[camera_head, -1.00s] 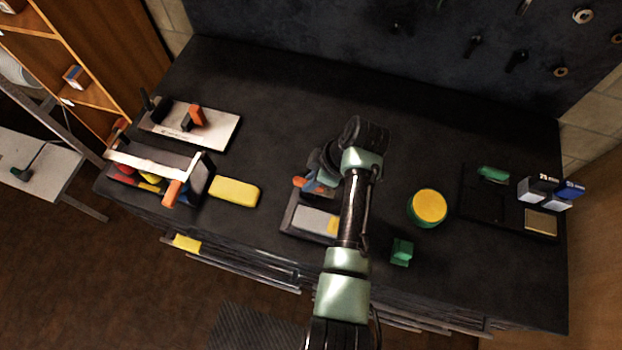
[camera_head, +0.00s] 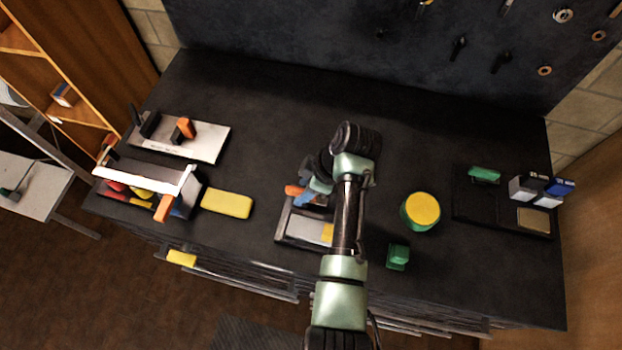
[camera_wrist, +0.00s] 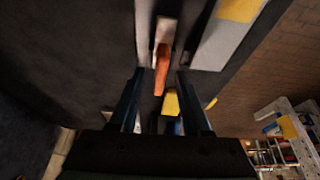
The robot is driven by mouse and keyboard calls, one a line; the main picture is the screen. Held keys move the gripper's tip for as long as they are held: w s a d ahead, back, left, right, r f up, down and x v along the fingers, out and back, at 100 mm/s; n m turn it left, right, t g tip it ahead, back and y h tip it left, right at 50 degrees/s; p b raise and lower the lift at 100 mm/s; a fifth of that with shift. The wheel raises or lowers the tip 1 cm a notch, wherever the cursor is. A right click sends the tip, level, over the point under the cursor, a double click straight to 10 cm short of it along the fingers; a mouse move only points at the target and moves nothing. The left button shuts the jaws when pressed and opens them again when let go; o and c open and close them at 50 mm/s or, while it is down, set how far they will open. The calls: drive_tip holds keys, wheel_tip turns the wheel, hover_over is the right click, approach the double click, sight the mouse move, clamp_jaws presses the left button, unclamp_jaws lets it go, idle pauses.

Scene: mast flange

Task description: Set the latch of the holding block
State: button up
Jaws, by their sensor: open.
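A grey fixture, which looks like the holding block (camera_head: 283,230), sits near the bench's front edge, partly hidden under my arm in the head view. It carries a pale plate and a yellow patch. An orange lever, likely its latch (camera_head: 294,190), stands at its back end; the lever also shows in the wrist view (camera_wrist: 162,72). My gripper (camera_wrist: 160,73) is open, with one dark finger on each side of the orange lever. I see no clear contact. A small yellow piece (camera_wrist: 171,103) lies nearer the palm. In the head view the fingers are mostly hidden.
A green can with a yellow top (camera_head: 422,210) and a green block (camera_head: 398,256) stand to the right. A yellow block (camera_head: 227,204) and a clamp fixture (camera_head: 148,176) lie to the left. A dark tray (camera_head: 470,208) is at far right. The bench behind is clear.

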drive_tip(key=v, duration=1.2)
drive_tip(key=shift+r+b, duration=0.3)
